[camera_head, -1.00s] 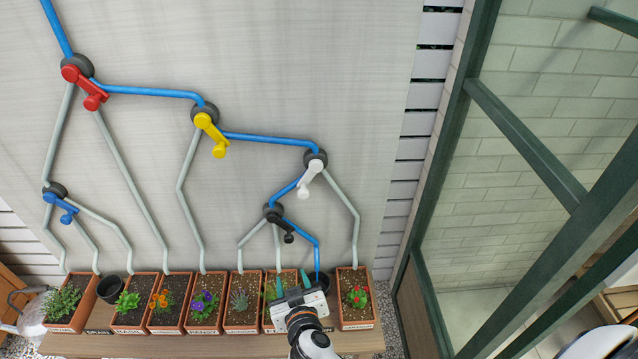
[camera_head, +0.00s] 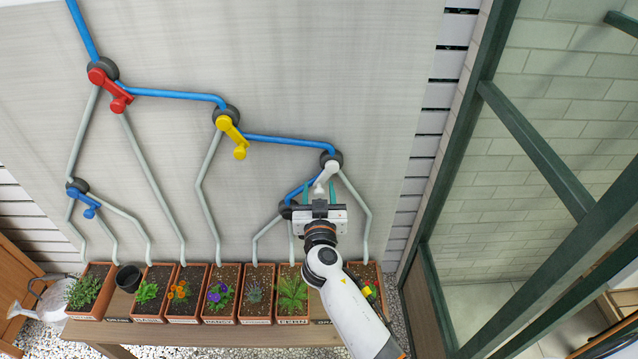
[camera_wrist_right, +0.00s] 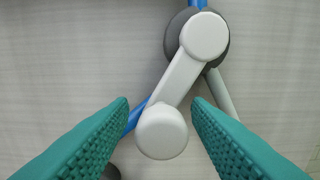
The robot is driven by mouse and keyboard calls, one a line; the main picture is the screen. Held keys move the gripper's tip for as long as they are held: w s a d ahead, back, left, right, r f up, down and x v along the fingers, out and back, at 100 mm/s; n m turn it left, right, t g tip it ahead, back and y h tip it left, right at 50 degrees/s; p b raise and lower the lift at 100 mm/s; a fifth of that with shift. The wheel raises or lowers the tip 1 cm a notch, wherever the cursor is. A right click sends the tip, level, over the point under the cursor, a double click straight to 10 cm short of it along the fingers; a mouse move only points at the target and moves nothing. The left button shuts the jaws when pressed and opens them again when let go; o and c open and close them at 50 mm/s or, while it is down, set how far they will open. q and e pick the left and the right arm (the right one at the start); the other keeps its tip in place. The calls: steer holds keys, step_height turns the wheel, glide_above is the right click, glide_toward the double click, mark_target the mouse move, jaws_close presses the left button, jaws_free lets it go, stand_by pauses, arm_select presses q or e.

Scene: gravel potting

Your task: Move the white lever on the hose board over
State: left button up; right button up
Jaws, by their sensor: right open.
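The white lever (camera_head: 327,174) sits on a dark round valve on the hose board (camera_head: 380,60), slanting down and left from its pivot. In the right wrist view the lever (camera_wrist_right: 180,78) ends in a round white knob between the two green fingers. My right gripper (camera_head: 320,192) is open at the lever's lower end in the head view. In the right wrist view the fingers of the right gripper (camera_wrist_right: 160,130) stand apart on both sides of the knob, with a small gap visible on each side. My left gripper is not in view.
A red lever (camera_head: 112,92), a yellow lever (camera_head: 232,138) and a blue lever (camera_head: 84,201) are on the same board. The black lever's valve (camera_head: 287,208) is mostly hidden behind my right gripper. Planters stand on a wooden bench (camera_head: 140,335) below.

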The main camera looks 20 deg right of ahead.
steer(key=shift+w+d, duration=0.2)
steer(key=shift+w, duration=0.45)
